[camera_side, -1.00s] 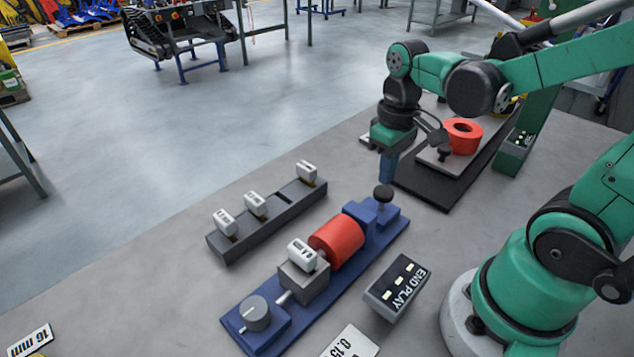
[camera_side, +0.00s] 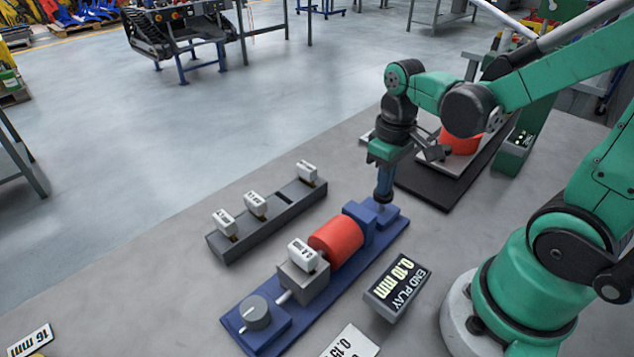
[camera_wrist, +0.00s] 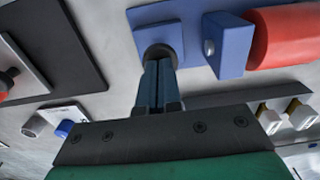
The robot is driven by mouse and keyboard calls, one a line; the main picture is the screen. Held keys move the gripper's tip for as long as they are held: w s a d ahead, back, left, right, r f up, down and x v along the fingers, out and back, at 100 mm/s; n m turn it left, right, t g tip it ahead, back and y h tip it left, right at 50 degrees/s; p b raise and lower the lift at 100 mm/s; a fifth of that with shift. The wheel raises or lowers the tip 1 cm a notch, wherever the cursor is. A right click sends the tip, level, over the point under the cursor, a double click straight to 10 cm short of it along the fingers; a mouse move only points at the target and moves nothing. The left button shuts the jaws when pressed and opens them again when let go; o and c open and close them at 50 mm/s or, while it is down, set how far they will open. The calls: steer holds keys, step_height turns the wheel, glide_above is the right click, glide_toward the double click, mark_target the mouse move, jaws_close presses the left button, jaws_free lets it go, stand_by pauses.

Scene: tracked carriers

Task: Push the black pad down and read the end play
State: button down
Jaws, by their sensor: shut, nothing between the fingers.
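My gripper (camera_side: 384,190) is shut and points straight down, its fingertips on the black pad (camera_side: 383,198) at the far end of the blue fixture (camera_side: 388,238). In the wrist view the closed fingers (camera_wrist: 157,68) meet the dark round pad (camera_wrist: 159,49) above a blue block. The pad is mostly covered by the fingertips. The END PLAY display (camera_side: 398,287) beside the fixture reads 0.10 mm. A red roller (camera_side: 336,236) lies in the fixture, with a grey block (camera_side: 303,281) carrying a white tag beside it.
A dark rack (camera_side: 266,219) with several white-tagged pieces stands left of the fixture. A grey knob (camera_side: 254,313) sits at the fixture's near end. Another red part (camera_side: 461,143) rests on a plate behind my gripper. A card (camera_side: 351,343) lies in front.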

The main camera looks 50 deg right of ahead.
steer(key=shift+r, duration=2.15)
steer(key=w+a+r+t, duration=0.2)
steer(key=a+t, duration=0.3)
steer(key=t, duration=0.2)
steer(key=shift+w+a+r, duration=0.3)
steer(key=shift+a, duration=0.1)
